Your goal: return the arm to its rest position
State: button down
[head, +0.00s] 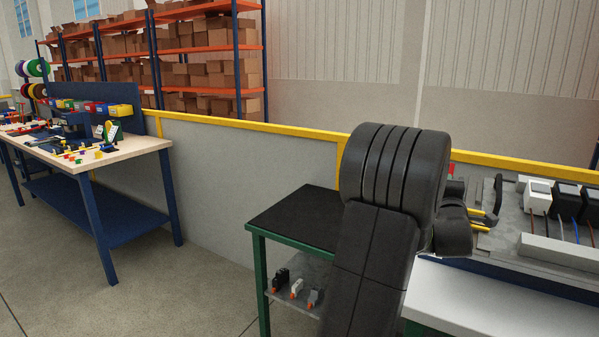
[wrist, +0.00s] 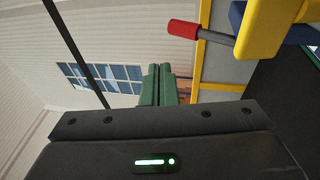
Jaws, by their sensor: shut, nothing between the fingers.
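My gripper (wrist: 159,70) shows in the wrist view as two dark green fingers side by side, touching, with nothing between them. Its dark housing with a green light fills the lower part of that view. Behind the fingers are a pale wall and windows, and the view is tilted. In the head view my dark arm rises in front of the small table and bends over at the top. My gripper cannot be made out there, as the arm's thick links hide that area.
A small green-framed table (head: 294,219) stands left of my arm. A bench with a panel of devices (head: 535,220) is at the right. A yellow-topped low wall (head: 230,125) runs behind. In the wrist view a red-tipped rod (wrist: 183,29) and yellow block (wrist: 262,28) are near the fingers' right.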

jog(key=s+a+f+n+t+b, duration=0.1)
jog(key=s+a+f+t+b, duration=0.1)
jog(key=s+f+t+b, duration=0.1)
jog(key=shift+s+f+h, duration=0.3)
jog(key=shift+s+f, duration=0.45)
jog(key=shift+s, duration=0.05)
